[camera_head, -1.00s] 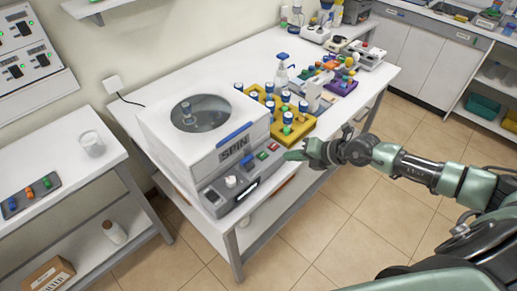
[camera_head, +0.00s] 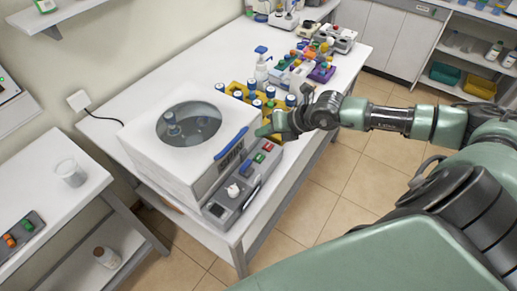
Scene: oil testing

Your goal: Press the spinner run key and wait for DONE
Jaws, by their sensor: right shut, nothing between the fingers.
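The white spinner (camera_head: 165,150) stands on the bench with its lid closed and a blue handle along the lid's front edge. A capped tube shows dimly through its round window (camera_head: 188,124). Its sloped front panel has a red key (camera_head: 267,147), a green key (camera_head: 258,158), a blue key (camera_head: 247,167), a white knob (camera_head: 233,190) and a small dark display (camera_head: 216,210), whose text is too small to read. My right gripper (camera_head: 264,130) is shut and empty, its green fingertips just above and behind the red key, apart from it as far as I can tell. My left gripper is out of view.
A yellow rack (camera_head: 277,119) of blue-capped bottles stands close behind my right gripper. A spray bottle (camera_head: 262,68) and a purple rack (camera_head: 321,73) are farther back. A side table at the left holds a beaker (camera_head: 70,172). The bench left of the racks is clear.

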